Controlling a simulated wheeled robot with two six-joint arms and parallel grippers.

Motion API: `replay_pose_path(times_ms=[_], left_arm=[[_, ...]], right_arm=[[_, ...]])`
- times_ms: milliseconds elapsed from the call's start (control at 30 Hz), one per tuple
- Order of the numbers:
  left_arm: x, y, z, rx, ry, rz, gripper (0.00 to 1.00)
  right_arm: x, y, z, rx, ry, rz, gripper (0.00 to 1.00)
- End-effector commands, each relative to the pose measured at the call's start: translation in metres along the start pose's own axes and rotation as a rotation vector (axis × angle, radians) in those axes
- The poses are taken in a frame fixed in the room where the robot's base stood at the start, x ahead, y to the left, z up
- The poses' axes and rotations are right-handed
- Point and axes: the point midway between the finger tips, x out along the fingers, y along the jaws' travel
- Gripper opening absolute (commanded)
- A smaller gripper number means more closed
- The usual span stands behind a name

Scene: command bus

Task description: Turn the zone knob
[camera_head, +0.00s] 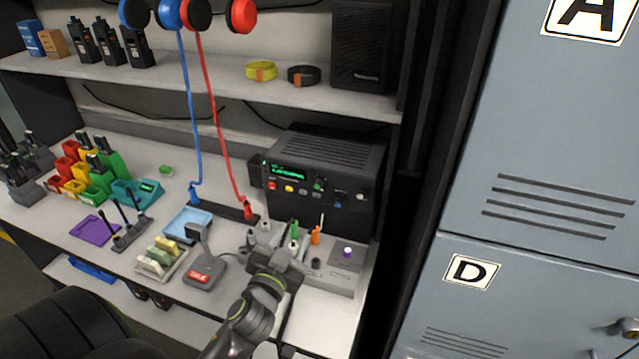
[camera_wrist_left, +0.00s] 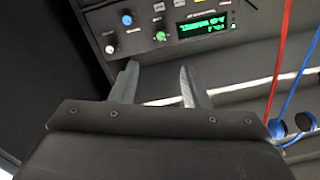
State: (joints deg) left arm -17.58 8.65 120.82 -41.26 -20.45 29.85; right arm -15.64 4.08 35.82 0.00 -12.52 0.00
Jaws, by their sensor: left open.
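A black radio unit (camera_head: 320,180) stands on the worktop against the back wall, with a lit green display (camera_head: 288,171). Its front carries a green knob (camera_head: 319,183), a blue knob (camera_head: 338,204) and a pale knob (camera_head: 361,197). I cannot read which one is the zone knob. The left wrist view shows the green knob (camera_wrist_left: 160,36), blue knob (camera_wrist_left: 127,19) and pale knob (camera_wrist_left: 110,48) beyond the fingertips. My left gripper (camera_head: 268,238) is below and in front of the radio; in its wrist view the gripper (camera_wrist_left: 158,76) is open and empty, apart from the knobs.
A grey holder (camera_head: 335,280) with several small items stands right of my left gripper. A desk microphone (camera_head: 203,262) stands to its left. Red (camera_head: 217,120) and blue (camera_head: 187,110) cords hang left of the radio. Blue-grey lockers (camera_head: 540,150) rise at the right.

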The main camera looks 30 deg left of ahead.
Motion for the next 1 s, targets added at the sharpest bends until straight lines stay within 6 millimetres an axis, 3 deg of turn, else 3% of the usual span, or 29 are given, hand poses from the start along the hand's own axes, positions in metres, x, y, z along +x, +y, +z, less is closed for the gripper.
replay_pose_path(times_ms=[200, 333, 700, 1000], left_arm=[[0.034, -0.001, -0.003, 0.002, 0.002, 0.000, 0.42], [0.060, -0.001, -0.003, 0.002, 0.000, -0.001, 0.42], [0.128, -0.001, -0.002, 0.001, -0.001, -0.001, 0.42], [0.162, -0.001, -0.001, 0.000, 0.000, -0.001, 0.42]], right_arm=[[-0.012, 0.007, 0.030, 0.003, -0.043, 0.009, 0.36], [-0.018, 0.012, 0.040, 0.002, -0.058, 0.014, 0.36], [-0.025, 0.013, 0.013, -0.002, -0.021, 0.013, 0.36], [-0.028, 0.011, 0.018, 0.000, -0.028, 0.011, 0.36]])
